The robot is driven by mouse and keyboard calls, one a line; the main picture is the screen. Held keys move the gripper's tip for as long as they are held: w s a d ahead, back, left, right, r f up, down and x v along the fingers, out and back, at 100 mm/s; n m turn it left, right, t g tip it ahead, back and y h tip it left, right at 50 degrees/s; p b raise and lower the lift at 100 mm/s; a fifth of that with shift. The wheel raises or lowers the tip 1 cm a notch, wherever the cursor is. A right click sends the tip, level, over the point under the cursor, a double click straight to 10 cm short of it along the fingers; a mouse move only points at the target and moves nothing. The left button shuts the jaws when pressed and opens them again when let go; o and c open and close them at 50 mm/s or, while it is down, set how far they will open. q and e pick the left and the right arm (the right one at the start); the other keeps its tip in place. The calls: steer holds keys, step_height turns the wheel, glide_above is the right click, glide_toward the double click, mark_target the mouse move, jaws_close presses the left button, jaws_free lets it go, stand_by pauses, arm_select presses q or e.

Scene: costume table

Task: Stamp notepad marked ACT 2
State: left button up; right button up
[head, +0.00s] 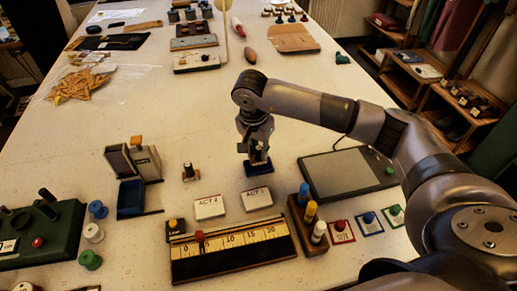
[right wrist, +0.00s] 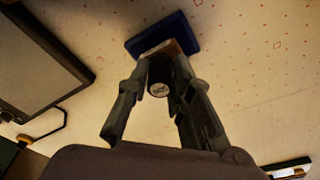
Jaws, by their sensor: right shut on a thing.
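My right gripper (head: 257,156) is shut on a stamp with a dark round handle (right wrist: 159,88) and a wooden base. In the right wrist view the fingers (right wrist: 162,68) close on both sides of the handle. The stamp is at a blue pad (head: 257,169), which also shows in the right wrist view (right wrist: 187,34); I cannot tell whether they touch. The white notepad marked ACT 2 (head: 209,207) lies nearer and left of the gripper. The notepad marked ACT 1 (head: 257,198) lies just in front of it. My left gripper is not in view.
Another small dark-handled stamp (head: 190,172) stands left of the gripper. A wooden ruler box (head: 235,249) and a block of markers (head: 307,226) stand in front. A grey tablet (head: 345,174) lies right. A blue bin (head: 131,198) stands left.

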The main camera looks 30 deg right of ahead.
steer(key=shift+f+b, duration=0.5)
stand_by(0.5)
steer(key=shift+s+f+b, duration=0.15)
steer(key=shift+f+b, duration=0.05)
steer(key=shift+b, duration=0.1)
stand_by(1.5)
steer(key=shift+r, duration=0.15)
steer(key=shift+r+p, duration=0.55)
steer(key=shift+r, duration=0.4)
steer(key=shift+r+p, duration=1.1)
steer(key=shift+r, duration=1.45)
